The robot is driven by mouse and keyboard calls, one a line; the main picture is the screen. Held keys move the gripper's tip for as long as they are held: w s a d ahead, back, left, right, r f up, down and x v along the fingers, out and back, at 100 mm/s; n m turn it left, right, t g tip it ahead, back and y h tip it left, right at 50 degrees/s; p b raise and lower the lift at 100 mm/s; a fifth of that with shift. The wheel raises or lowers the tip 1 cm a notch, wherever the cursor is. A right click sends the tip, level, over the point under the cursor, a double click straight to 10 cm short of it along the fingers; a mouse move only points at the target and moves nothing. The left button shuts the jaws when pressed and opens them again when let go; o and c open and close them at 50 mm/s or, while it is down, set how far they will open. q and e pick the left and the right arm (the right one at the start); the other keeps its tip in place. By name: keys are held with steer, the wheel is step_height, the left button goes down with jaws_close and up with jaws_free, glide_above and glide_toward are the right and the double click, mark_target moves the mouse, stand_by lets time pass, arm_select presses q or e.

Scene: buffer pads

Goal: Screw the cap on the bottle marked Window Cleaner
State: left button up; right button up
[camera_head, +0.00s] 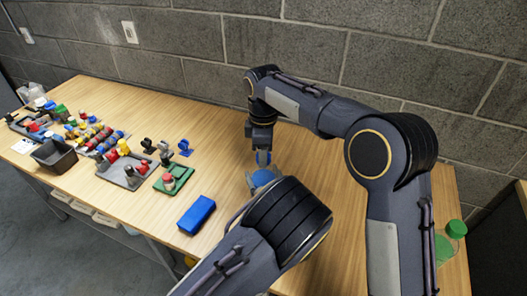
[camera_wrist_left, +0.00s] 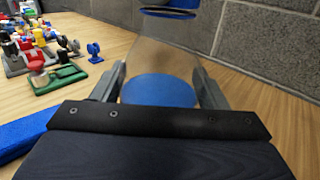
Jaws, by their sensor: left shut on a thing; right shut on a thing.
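A clear bottle (camera_wrist_left: 165,58) with blue liquid in its lower part stands between the fingers of my left gripper (camera_wrist_left: 158,88), which is shut on it. In the head view the blue of the bottle (camera_head: 263,178) shows just beyond my left wrist, which hides the left fingers. My right gripper (camera_head: 263,157) is directly above the bottle, pointing down, shut on a small blue cap. A blue ring (camera_wrist_left: 168,12) shows at the bottle's top in the left wrist view. I cannot tell whether the cap is seated on the neck. No label is readable.
A blue box (camera_head: 196,214) lies left of the bottle. A green bottle (camera_head: 443,250) stands at the right edge. A block wall closes the back.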

steer(key=m, duration=1.4)
steer(key=o, duration=1.1)
steer(key=shift+o, duration=0.2)
step_height(320, 180, up, 12)
